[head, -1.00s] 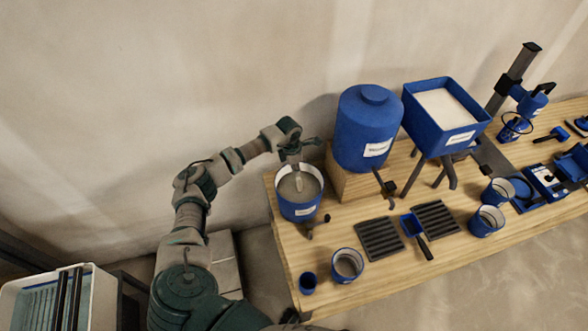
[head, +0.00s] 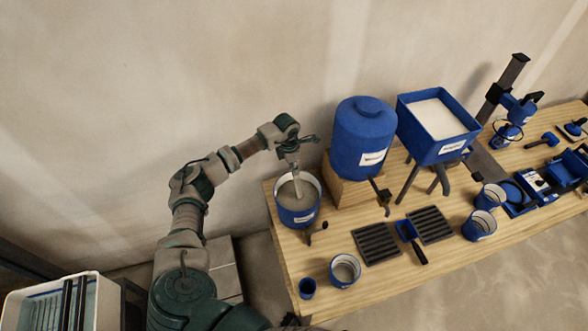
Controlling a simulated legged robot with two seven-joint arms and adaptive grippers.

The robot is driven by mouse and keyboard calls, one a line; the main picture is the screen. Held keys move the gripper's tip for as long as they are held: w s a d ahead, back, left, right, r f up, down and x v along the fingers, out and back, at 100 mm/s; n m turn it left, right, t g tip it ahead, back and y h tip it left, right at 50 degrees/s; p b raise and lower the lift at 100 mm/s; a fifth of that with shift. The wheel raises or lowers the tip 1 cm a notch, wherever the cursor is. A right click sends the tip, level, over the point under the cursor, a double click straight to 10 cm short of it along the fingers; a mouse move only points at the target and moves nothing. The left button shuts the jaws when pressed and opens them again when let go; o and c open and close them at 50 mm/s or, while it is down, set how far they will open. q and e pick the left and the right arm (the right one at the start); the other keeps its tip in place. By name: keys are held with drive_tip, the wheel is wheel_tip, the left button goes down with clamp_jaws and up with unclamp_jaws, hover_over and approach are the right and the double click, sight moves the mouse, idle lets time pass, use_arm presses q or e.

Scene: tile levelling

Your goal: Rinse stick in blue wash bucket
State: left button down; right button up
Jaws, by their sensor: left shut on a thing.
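The blue wash bucket (head: 298,217) stands at the left end of the wooden table, with greyish liquid inside. My left gripper (head: 293,160) is above the bucket, shut on a thin pale stick (head: 297,186). The stick points down into the bucket, and its lower end seems to be in the liquid. My right gripper is not in view.
A blue tank (head: 364,135) on a wooden block and a blue hopper (head: 438,128) on legs stand right of the bucket. In front are a blue cup (head: 345,270), a small dark cup (head: 307,288), two dark grates (head: 377,243) and a blue scoop (head: 408,230). A white bin (head: 20,309) is at lower left.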

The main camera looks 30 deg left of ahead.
use_arm(q)
wheel_tip(320, 180, up, 7)
drive_tip(key=p, duration=0.4)
idle(0.4)
drive_tip(key=shift+r+p, duration=1.2)
drive_tip(key=shift+r, duration=0.8)
drive_tip(key=shift+f, duration=0.1)
